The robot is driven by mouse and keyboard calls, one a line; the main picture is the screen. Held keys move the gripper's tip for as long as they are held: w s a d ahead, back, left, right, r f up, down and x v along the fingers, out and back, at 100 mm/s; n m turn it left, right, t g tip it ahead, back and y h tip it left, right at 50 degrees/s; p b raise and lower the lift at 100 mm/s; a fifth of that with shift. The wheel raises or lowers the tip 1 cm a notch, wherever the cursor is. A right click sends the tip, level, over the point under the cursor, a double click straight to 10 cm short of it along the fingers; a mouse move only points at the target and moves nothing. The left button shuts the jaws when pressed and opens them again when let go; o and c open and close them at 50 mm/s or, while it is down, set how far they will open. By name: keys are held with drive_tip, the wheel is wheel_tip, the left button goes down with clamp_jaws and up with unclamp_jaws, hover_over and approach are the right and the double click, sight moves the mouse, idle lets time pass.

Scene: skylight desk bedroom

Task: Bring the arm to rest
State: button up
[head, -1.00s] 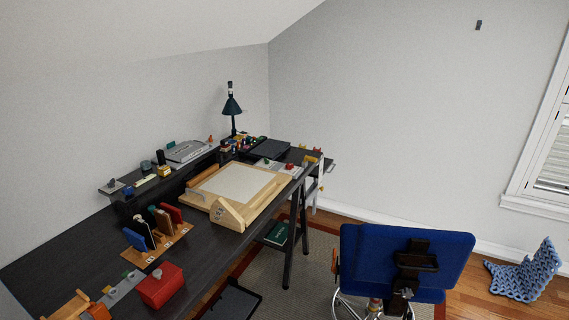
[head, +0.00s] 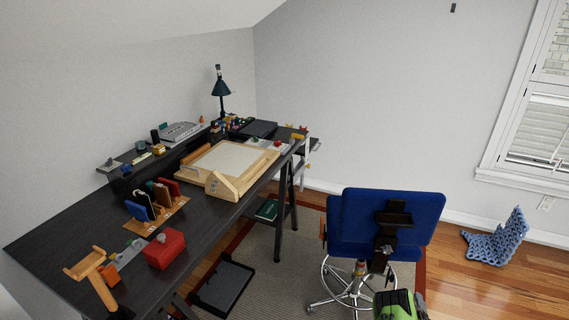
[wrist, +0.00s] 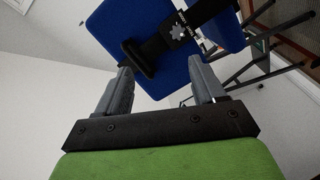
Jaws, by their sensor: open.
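My gripper (wrist: 160,82) shows in the wrist view with its two grey fingers apart and nothing between them. Behind the fingers in that view is the blue office chair (wrist: 165,45), with its black back bracket near the left fingertip; I cannot tell the gap between them. In the head view my green arm part (head: 398,305) shows at the bottom edge, below the blue chair (head: 385,222). The fingers are not in the head view.
A dark desk (head: 60,240) runs along the left wall, with a red box (head: 165,249), a wooden board (head: 228,160) and a lamp (head: 221,88). A black tray (head: 222,287) lies on the floor rug. A blue knitted-looking object (head: 497,240) lies at right on open wooden floor.

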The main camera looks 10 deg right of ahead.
drive_tip(key=w+r+m+g+h+b, duration=0.1)
drive_tip(key=w+r+m+g+h, duration=0.3)
drive_tip(key=w+r, duration=0.7)
drive_tip(key=s+a+r+m+g+y+b, duration=0.1)
drive_tip(key=s+a+r+m+y, duration=0.15)
drive_tip(key=a+r, duration=0.45)
drive_tip(key=s+a+r+m+g+y+b, duration=0.1)
drive_tip(key=a+r+m+y, duration=0.15)
drive_tip(key=a+r, duration=0.55)
drive_tip(key=s+a+r+g+y+b, duration=0.1)
drive_tip(key=s+a+r+y, duration=0.3)
drive_tip(key=s+a+r, duration=0.55)
drive_tip(key=s+a+f+g, duration=0.1)
drive_tip(key=s+a, duration=0.2)
drive_tip(key=s, duration=0.4)
drive_tip(key=s+a+g+y+b, duration=0.1)
drive_tip(key=s+a, duration=0.2)
drive_tip(key=s, duration=0.4)
drive_tip(key=s+a+f+n+g+y, duration=0.1)
drive_tip(key=s+a, duration=0.2)
drive_tip(key=s, duration=0.4)
drive_tip(key=shift+a+f+b, duration=0.25)
drive_tip(key=shift+f+b, duration=0.05)
drive_tip(key=shift+f, duration=0.05)
